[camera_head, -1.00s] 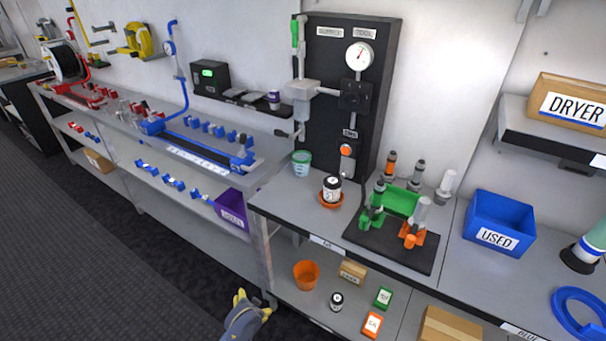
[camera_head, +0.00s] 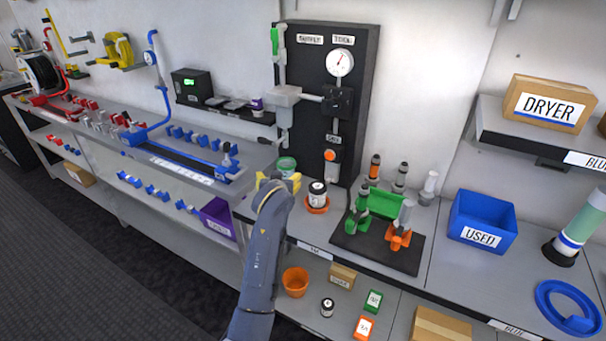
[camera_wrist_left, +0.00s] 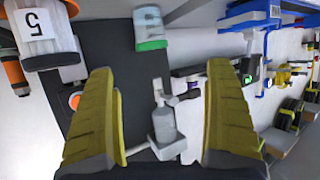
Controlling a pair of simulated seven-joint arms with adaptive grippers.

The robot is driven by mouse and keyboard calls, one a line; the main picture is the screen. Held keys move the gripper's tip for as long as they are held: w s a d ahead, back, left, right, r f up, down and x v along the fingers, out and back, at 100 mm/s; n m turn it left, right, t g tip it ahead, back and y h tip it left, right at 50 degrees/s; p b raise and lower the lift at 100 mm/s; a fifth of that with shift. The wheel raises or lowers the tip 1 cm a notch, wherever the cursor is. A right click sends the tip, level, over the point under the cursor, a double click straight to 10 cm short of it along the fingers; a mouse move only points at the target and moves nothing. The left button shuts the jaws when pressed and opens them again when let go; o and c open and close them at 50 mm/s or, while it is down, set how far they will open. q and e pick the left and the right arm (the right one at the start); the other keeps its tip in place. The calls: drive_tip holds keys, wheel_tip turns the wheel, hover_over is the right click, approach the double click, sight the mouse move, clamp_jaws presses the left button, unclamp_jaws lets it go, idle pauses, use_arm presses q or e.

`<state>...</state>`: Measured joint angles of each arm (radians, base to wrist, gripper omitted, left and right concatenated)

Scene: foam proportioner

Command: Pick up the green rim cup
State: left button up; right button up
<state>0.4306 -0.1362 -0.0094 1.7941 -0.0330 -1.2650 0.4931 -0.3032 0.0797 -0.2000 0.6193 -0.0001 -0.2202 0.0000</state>
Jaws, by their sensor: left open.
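The green rim cup (camera_head: 287,164) stands on the grey bench at the foot of the black panel, its lower part hidden by my gripper in the head view. My left gripper (camera_head: 279,181) has yellow fingers and is just in front of the cup. In the left wrist view my gripper (camera_wrist_left: 168,85) is open with nothing between its fingers. The cup (camera_wrist_left: 150,28) shows at the top of that view, beyond the fingertips and apart from them. My right gripper is not in view.
A labelled jar (camera_head: 317,190) on an orange dish stands close right of my gripper. The black panel (camera_head: 305,110) with gauge and valve rises behind. A black mat (camera_head: 375,247) with green and orange holders lies to the right, then a blue bin (camera_head: 481,222).

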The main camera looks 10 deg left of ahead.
use_arm(q)
drive_tip(key=w+d, duration=0.1)
drive_tip(key=w, duration=0.1)
approach(287, 162)
drive_tip(key=shift+x, duration=3.4)
drive_tip(key=shift+s+a+f, duration=0.1)
drive_tip(key=shift+f, duration=0.1)
drive_tip(key=c, duration=1.3)
drive_tip(key=shift+r, duration=0.1)
